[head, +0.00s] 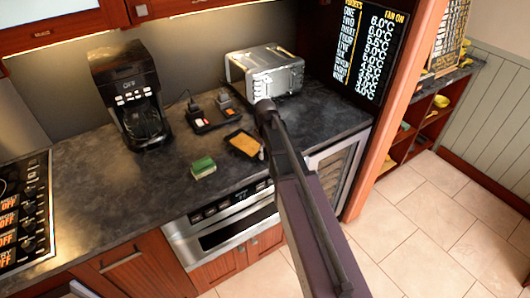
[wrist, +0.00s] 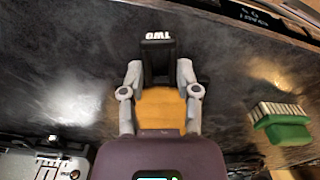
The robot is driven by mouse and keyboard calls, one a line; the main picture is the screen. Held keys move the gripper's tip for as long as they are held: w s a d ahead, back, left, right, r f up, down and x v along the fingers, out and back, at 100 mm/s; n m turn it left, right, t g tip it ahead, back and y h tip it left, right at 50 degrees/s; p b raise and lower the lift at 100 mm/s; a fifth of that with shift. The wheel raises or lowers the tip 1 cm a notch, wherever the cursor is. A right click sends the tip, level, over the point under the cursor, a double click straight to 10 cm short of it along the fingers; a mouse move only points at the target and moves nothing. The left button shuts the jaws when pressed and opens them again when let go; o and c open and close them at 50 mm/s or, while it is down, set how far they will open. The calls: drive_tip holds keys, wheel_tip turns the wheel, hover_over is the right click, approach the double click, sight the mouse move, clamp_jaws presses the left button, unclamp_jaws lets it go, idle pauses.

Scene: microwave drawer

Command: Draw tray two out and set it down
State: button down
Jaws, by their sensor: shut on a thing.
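Tray two is a shallow black tray with a tan-orange inside (head: 243,144). In the wrist view its black end (wrist: 158,55) carries the word TWO, upside down in the picture. My gripper (wrist: 159,75) is shut on this end, one grey finger on each side, with the tan part below between the fingers. In the head view my arm hides most of the gripper.
A silver toaster (head: 265,72) stands behind and a black coffee maker (head: 130,95) at left. The dark counter (head: 95,200) is clear further left.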

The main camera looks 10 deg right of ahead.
drive_tip(key=shift+f+b, duration=0.6)
drive_tip(key=shift+f, duration=0.25)
drive_tip(key=shift+c, duration=1.3)
unclamp_jaws()
drive_tip(key=shift+r, duration=0.2)
